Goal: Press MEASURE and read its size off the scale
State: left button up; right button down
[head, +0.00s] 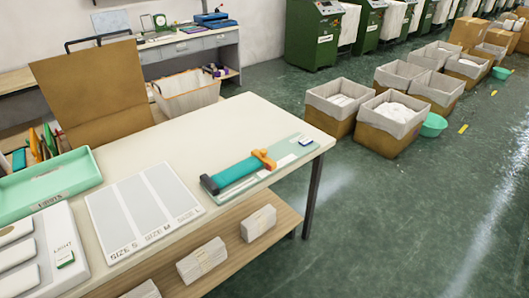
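A pale green measuring board (282,162) lies at the right end of the table. The orange slider appears to touch or nearly touch the item's right end. A small white-and-blue block (306,141) sits at the board's right end; its lettering is too small to read, so I cannot tell whether it is MEASURE. Scale marks and any reading are not legible. Neither of my grippers is in view.
A sheet (144,211) marked SIZE S, SIZE M and SIZE L lies left of the board. A mint tray (45,186) and a white unit (40,250) marked LIGHT stand further left. Bare tabletop (230,120) lies behind the board. Wrapped bundles (202,260) lie on the lower shelf.

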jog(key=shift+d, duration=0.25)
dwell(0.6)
